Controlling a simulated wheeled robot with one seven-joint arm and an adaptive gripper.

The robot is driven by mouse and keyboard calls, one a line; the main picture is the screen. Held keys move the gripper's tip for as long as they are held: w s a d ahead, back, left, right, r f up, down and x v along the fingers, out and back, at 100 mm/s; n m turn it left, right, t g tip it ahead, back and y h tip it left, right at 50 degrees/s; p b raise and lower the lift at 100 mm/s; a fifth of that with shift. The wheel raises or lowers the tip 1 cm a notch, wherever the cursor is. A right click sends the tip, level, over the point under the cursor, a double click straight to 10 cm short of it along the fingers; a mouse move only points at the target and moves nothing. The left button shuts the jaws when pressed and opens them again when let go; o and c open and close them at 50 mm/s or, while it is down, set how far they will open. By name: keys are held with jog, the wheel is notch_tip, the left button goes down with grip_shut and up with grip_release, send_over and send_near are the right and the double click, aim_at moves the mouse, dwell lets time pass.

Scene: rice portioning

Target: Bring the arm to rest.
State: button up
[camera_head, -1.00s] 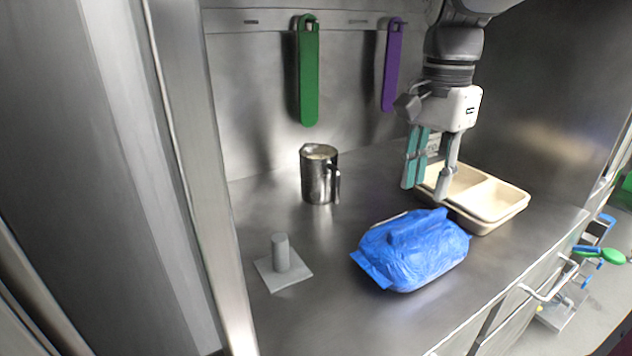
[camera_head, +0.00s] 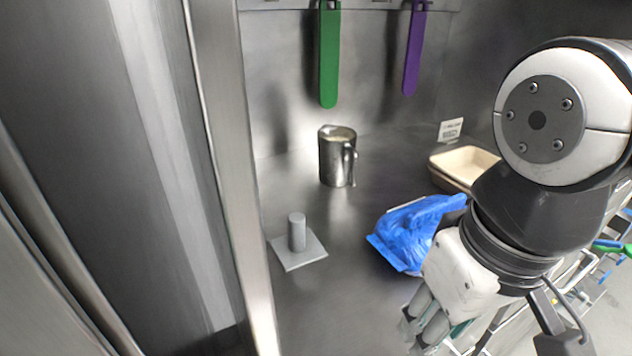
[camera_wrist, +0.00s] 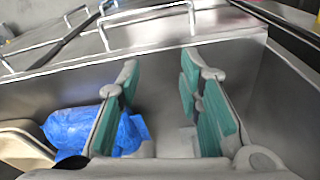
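My gripper (camera_wrist: 162,95) shows in the wrist view with its two teal-padded fingers spread wide apart and nothing between them. In the head view my gripper (camera_head: 432,335) is low at the right of centre, near the front edge of the steel counter, partly hidden by my own wrist. My arm is folded in close at the right and covers part of the counter. The blue bag (camera_head: 408,236) lies behind my gripper; it also shows left of the fingers in the wrist view (camera_wrist: 75,130).
A steel jug (camera_head: 334,160) with pale contents stands at the back. A grey post on a square base (camera_head: 298,250) stands at the left. A cream tray (camera_head: 462,160) is partly hidden behind my arm. Green (camera_head: 329,60) and purple (camera_head: 414,50) strips hang on the wall.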

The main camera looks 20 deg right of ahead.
dwell(0.4)
notch_tip(320, 180, up, 15)
jog(key=t+p, duration=0.2)
jog(key=p, duration=1.1)
jog(key=shift+d+t, duration=0.15)
jog(key=shift+t, duration=0.15)
